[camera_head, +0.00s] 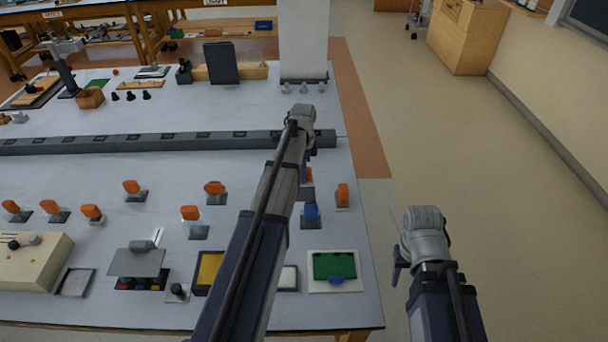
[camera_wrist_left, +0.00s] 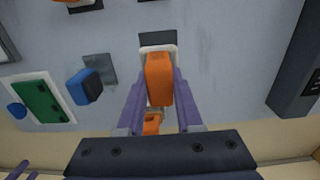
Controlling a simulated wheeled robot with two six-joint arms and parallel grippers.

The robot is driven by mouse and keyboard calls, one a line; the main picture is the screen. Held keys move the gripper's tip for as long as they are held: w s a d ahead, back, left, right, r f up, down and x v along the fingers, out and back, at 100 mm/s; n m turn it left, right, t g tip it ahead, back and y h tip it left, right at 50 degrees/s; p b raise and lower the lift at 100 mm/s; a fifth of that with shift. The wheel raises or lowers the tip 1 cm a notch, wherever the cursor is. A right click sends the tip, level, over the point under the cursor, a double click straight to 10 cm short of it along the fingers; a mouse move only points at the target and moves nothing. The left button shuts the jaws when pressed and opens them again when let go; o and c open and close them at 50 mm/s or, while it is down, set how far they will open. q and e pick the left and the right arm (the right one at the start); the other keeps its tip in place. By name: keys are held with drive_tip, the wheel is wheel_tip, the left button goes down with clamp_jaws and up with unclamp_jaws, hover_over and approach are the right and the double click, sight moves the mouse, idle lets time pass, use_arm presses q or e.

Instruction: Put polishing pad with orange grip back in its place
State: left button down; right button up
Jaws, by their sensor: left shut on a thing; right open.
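A polishing pad with an orange grip (camera_wrist_left: 159,82) is between the purple fingers of my left gripper (camera_wrist_left: 160,98) in the left wrist view. The gripper is shut on the grip. The pad's pale base shows beyond it, beside a dark square mat (camera_wrist_left: 157,38) on the table. In the head view my left gripper (camera_head: 304,172) is mostly hidden by its own arm, and only a bit of the held orange grip (camera_head: 309,174) shows. Whether the pad touches the table is unclear. My right gripper (camera_head: 397,268) is open and empty, off the table's right side.
Several other orange-grip pads (camera_head: 190,214) stand on dark mats to the left. A blue-grip pad (camera_head: 311,212) is nearby, and another orange one (camera_head: 343,195) is right of the arm. A green board (camera_head: 335,264) lies in front. A long dark rail (camera_head: 205,138) crosses behind.

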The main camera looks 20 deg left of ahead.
idle(0.3)
use_arm(q)
drive_tip(key=shift+f+b, duration=2.2)
drive_tip(key=shift+b, duration=0.05)
drive_tip(key=shift+f, duration=0.15)
drive_tip(key=shift+f+b, duration=0.35)
drive_tip(key=shift+b, duration=0.15)
drive_tip(key=shift+r, duration=0.25)
drive_tip(key=shift+f+b, duration=0.3)
drive_tip(key=shift+f, duration=0.25)
drive_tip(key=c, duration=0.5)
unclamp_jaws()
